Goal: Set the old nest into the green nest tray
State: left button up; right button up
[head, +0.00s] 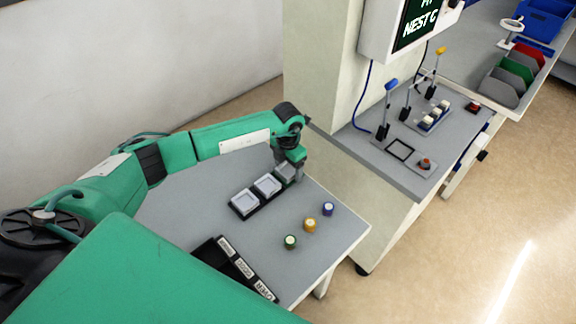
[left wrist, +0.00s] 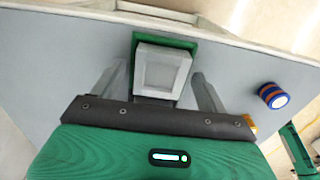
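A pale grey square nest (left wrist: 164,72) shows between the fingers of my left gripper (left wrist: 158,73) in the left wrist view. A green nest tray (left wrist: 190,45) shows as a rim around the nest's far side. The nest seems to sit in or on it; its lower end is hidden. The fingers are apart, with a gap on each side of the nest. In the head view my left gripper (head: 291,160) is low over the far end of the row of nests and partly hides this nest (head: 284,174). My right gripper is not in view.
Two more nests (head: 244,202) (head: 267,185) stand in the row. Green, yellow and blue round pieces (head: 291,242) (head: 310,225) (head: 328,209) stand to the right. A labelled black rack (head: 240,268) lies in front. The station (head: 400,149) beyond has an empty square frame.

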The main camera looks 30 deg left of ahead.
aim_at(288, 170)
pick_arm(q)
jog(key=shift+r, duration=0.15)
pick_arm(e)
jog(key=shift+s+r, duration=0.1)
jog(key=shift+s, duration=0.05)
pick_arm(q)
jog(key=shift+r, duration=0.25)
notch_tip(288, 170, up, 5)
jog(key=shift+b, duration=0.3)
notch_tip(288, 170, up, 6)
jog(key=shift+r+b, duration=0.25)
jog(key=shift+b, duration=0.1)
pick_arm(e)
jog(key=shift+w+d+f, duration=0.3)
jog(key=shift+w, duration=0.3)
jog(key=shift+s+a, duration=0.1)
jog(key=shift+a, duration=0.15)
